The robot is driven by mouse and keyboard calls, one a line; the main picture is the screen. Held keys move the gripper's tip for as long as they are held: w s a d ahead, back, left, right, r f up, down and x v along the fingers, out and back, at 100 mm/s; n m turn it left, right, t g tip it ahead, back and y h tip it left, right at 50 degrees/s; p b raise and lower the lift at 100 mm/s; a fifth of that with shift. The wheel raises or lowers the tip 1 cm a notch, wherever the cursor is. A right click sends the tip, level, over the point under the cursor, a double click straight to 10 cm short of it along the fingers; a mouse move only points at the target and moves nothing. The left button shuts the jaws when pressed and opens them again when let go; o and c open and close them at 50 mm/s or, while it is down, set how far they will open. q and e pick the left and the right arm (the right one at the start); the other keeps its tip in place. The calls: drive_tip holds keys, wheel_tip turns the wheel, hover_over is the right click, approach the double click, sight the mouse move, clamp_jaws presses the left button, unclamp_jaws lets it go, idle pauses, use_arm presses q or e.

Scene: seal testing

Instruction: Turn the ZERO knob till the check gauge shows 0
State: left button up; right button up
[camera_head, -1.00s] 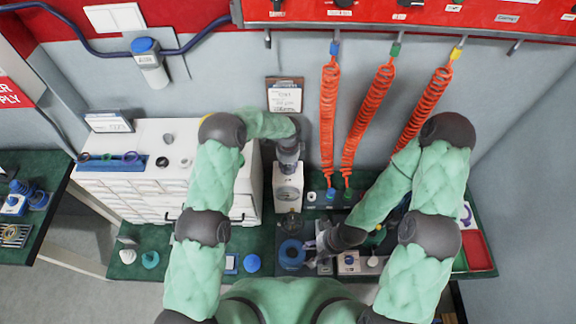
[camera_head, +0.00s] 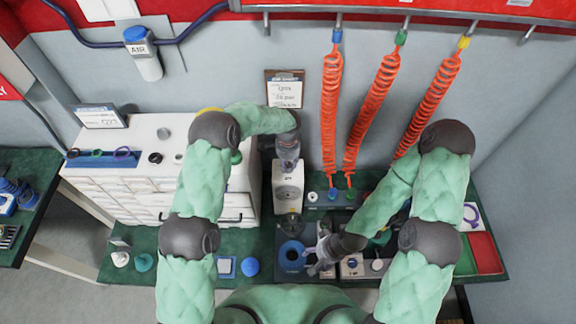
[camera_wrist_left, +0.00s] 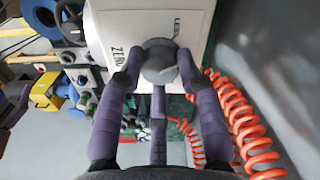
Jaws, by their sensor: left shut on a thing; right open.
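The white check gauge box (camera_head: 288,176) stands upright on the green bench, with a small round dial (camera_head: 288,194) on its front. The dial is too small to read. My left gripper (camera_head: 288,152) is at the top of this box. In the left wrist view the grey ZERO knob (camera_wrist_left: 159,62) sits on the white top beside the printed word ZERO. My left gripper (camera_wrist_left: 158,72) is shut on the knob, its purple fingers around it. My right gripper (camera_head: 318,268) is open, low over the bench, right of a blue ring (camera_head: 291,253).
A white drawer cabinet (camera_head: 150,170) stands left of the gauge. Orange coiled hoses (camera_head: 331,110) hang to the right, and they also show close to the left gripper in its wrist view (camera_wrist_left: 240,115). A red tray (camera_head: 482,253) lies at the bench's right end.

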sight(288, 165)
idle(0.3)
use_arm(q)
drive_tip(key=o, duration=1.2)
drive_tip(key=shift+c, duration=0.2)
wheel_tip(288, 165, up, 12)
